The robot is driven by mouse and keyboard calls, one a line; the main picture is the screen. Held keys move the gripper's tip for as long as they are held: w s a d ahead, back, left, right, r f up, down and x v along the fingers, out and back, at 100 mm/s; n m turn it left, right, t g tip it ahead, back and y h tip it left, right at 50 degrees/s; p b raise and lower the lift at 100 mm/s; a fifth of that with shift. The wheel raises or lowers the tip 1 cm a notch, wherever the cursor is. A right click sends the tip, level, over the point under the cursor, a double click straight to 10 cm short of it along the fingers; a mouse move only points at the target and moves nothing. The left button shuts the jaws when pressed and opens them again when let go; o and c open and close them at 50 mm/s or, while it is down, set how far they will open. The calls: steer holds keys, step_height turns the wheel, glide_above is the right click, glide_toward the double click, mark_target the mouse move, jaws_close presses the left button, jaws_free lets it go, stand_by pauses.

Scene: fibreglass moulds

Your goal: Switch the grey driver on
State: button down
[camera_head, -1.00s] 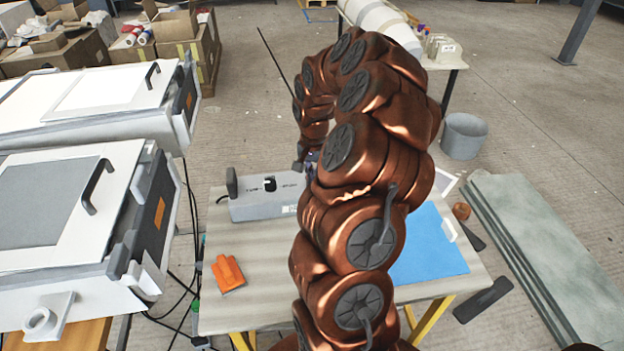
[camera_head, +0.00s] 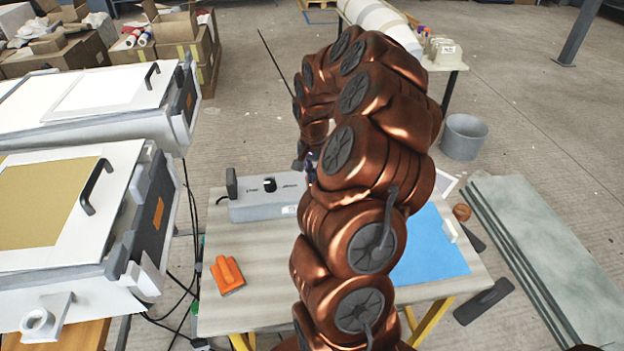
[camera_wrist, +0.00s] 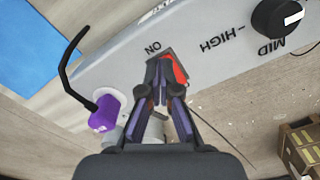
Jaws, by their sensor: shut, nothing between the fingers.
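The grey driver (camera_head: 262,209) is a box with a sloped panel on the worktable, left of my arm in the head view. In the wrist view the driver (camera_wrist: 215,60) fills the upper part, with the lettering ON, HIGH and MID. Its red rocker switch (camera_wrist: 179,70) sits in a dark frame beside ON, partly hidden by my fingers. A black knob (camera_wrist: 279,20) with a white mark is near MID. My gripper (camera_wrist: 162,68) is shut and empty, its tips at the switch; I cannot tell whether they touch it. My arm mostly hides the gripper in the head view.
A purple plug (camera_wrist: 105,114) with a black cable is beside the driver. An orange scraper-like tool (camera_head: 228,275) and a blue sheet (camera_head: 430,250) lie on the worktable (camera_head: 265,310). A white machine (camera_head: 115,215) with a tan lid panel (camera_head: 45,205) stands left.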

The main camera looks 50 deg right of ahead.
steer(key=shift+r, duration=2.95)
